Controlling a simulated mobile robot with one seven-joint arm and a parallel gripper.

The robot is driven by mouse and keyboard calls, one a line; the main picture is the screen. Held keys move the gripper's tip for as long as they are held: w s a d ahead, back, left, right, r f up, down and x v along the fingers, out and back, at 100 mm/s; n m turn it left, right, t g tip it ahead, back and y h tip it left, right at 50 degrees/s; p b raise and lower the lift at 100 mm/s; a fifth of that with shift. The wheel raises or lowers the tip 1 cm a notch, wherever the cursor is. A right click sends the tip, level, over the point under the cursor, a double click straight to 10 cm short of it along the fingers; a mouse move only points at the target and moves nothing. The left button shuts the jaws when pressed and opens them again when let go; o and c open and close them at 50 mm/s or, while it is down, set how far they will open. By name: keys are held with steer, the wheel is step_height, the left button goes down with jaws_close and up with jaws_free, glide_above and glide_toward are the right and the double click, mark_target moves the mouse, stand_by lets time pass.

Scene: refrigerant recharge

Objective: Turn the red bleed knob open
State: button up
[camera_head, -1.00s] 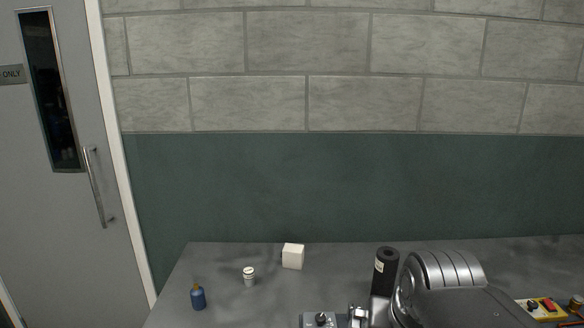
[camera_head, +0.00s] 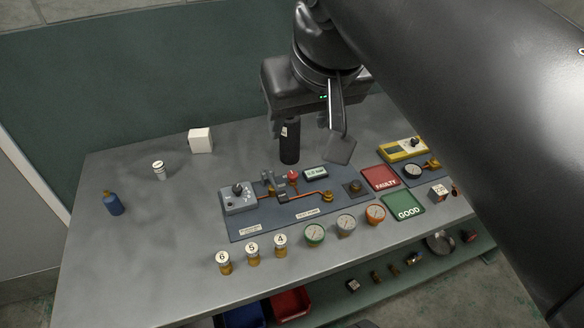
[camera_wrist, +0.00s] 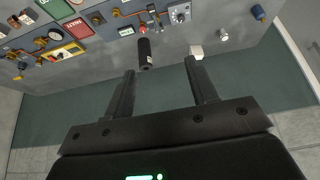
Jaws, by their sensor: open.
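The red knob (camera_head: 293,175) sits on the copper-piped fixture of the blue-grey panel (camera_head: 285,224), behind the pipe, in the head view. It also shows as a small red spot at the top of the wrist view (camera_wrist: 143,29). My gripper (camera_wrist: 160,68) is open, its two dark fingers spread with nothing between them. It hangs above the back of the bench, behind the panel and apart from the knob. The knob's turn position is too small to tell.
A black cylinder (camera_head: 289,144) stands upright behind the knob, close to my gripper in the picture. A grey switch box (camera_head: 239,199) is left of the knob and a small display (camera_head: 315,173) right. Gauges and numbered vials line the front. The bench's left side is mostly clear.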

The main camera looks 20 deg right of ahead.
steer(key=w+a+f+n+g+h, duration=0.15)
steer(key=w+f, duration=0.35)
steer(key=w, duration=0.6)
steer(key=w+f+n+g+h, duration=0.1)
steer(key=w+f+n+g, duration=0.3)
steer(key=w, duration=0.7)
steer(key=w+d+r+m+t+y, duration=0.1)
steer(key=d+r+t+y, duration=0.1)
steer(key=d+r, duration=0.35)
steer(key=w+d+r+t+y, duration=0.1)
steer(key=d+r+t+y, duration=0.15)
steer(key=d, duration=0.55)
glide_toward(293, 175)
steer(key=x, duration=0.8)
steer(key=shift+w+f, duration=0.1)
steer(key=shift+w, duration=0.05)
